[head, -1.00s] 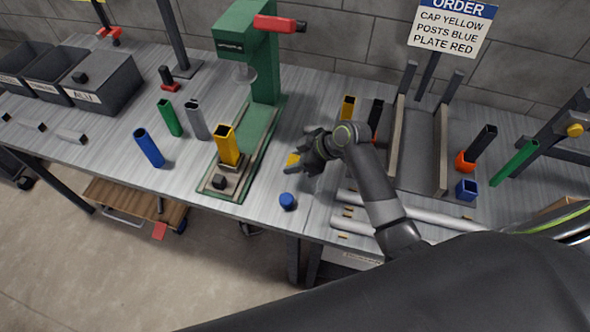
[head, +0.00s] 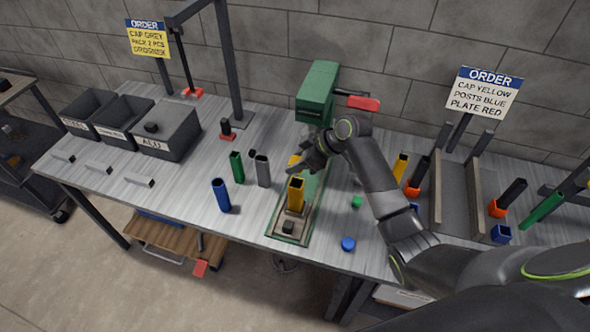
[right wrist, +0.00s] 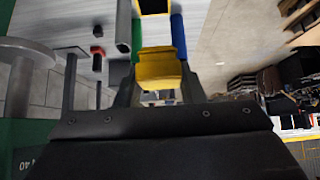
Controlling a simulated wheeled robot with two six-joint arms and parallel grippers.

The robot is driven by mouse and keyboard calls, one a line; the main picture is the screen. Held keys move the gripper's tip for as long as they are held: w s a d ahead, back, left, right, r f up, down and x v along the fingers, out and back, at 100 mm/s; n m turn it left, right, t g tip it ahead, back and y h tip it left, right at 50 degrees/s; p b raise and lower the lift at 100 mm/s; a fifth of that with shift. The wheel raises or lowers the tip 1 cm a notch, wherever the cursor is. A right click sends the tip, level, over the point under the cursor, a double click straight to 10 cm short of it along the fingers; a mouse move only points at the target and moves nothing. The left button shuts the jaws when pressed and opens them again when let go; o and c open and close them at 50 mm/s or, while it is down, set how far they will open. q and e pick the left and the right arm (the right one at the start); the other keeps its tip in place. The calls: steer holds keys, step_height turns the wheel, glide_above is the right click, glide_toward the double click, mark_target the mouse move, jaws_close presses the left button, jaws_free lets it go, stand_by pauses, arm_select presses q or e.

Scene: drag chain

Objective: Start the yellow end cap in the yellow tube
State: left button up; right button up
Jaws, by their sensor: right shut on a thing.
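The yellow tube (head: 295,198) stands upright in a fixture on the base of the green press. Its dark open top with a yellow rim (right wrist: 153,6) shows at the top edge of the right wrist view. My right gripper (head: 302,165) is shut on the yellow end cap (head: 293,160), which also shows large in the right wrist view (right wrist: 160,70). The cap is held behind and above the tube's mouth in the head view, apparently apart from it. My left gripper is not in view.
The green press (head: 317,92) with its red handle (head: 363,103) stands just behind. A grey tube (head: 263,171), a green tube (head: 237,167) and a blue tube (head: 221,195) stand to the left. A blue cap (head: 348,244) and a green cap (head: 356,201) lie to the right.

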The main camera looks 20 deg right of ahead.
steer(key=shift+w+a+r, duration=0.1)
steer(key=shift+w+r, duration=0.05)
steer(key=shift+r, duration=0.15)
steer(key=shift+f+b, duration=0.5)
steer(key=shift+f, duration=0.4)
arm_select(q)
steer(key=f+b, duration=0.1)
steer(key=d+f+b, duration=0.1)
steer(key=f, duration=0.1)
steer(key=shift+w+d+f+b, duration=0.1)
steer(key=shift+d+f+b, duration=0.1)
steer(key=shift+b, duration=0.2)
arm_select(e)
step_height(320, 180, down, 4)
steer(key=shift+f, duration=0.1)
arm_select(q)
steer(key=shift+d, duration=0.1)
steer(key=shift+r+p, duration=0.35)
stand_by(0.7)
